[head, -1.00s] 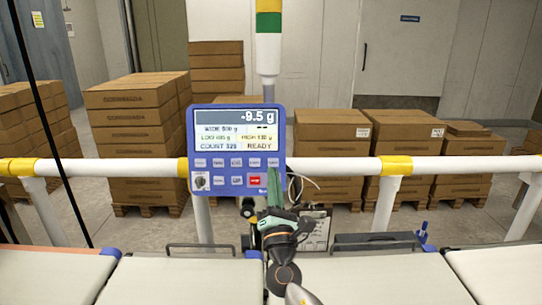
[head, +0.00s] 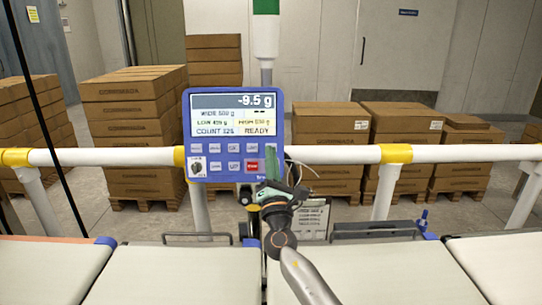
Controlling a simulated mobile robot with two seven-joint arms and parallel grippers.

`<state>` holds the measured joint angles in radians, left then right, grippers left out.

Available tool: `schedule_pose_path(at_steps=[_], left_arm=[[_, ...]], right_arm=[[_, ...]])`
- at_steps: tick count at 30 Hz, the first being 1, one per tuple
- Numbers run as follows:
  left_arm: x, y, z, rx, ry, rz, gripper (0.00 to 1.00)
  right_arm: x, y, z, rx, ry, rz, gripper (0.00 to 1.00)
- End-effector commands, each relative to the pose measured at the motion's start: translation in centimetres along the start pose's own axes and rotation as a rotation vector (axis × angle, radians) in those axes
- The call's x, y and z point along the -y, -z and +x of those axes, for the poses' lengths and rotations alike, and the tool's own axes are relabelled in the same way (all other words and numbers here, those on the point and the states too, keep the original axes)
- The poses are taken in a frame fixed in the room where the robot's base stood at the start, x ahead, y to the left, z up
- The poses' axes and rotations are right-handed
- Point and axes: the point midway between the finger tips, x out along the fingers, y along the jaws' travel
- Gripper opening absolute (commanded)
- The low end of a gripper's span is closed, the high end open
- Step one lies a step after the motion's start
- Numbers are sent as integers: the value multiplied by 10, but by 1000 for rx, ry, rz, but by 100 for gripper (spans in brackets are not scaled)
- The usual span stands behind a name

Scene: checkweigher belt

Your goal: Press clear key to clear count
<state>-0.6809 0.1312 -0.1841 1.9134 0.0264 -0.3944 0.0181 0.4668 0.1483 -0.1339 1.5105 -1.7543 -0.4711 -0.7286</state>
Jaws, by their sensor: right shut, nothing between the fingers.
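The blue control panel (head: 188,130) is mounted on the white rail in the middle of the head view. Its screen (head: 232,115) reads -9.5 g, COUNT with a number that looks like 325 or 326, and READY. Contact cannot be told. My left gripper is not in view.
A white rail (head: 340,154) with yellow joints crosses behind the conveyor belts (head: 160,275). A stack-light pole (head: 266,40) rises behind the panel. A clipboard (head: 312,217) hangs below the rail. Stacked cartons (head: 128,115) stand on pallets behind.

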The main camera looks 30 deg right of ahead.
Motion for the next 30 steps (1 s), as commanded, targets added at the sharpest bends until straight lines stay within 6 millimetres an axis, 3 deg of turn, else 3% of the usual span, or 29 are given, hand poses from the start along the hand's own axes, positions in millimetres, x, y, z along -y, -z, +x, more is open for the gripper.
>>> schedule_pose_path(at_steps=[1,7,30], left_arm=[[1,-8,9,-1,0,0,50],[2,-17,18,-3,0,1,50],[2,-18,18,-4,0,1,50]], right_arm=[[6,7,2,2,-2,0,0],[12,13,14,1,-1,-1,0],[13,13,18,0,-1,0,0]])
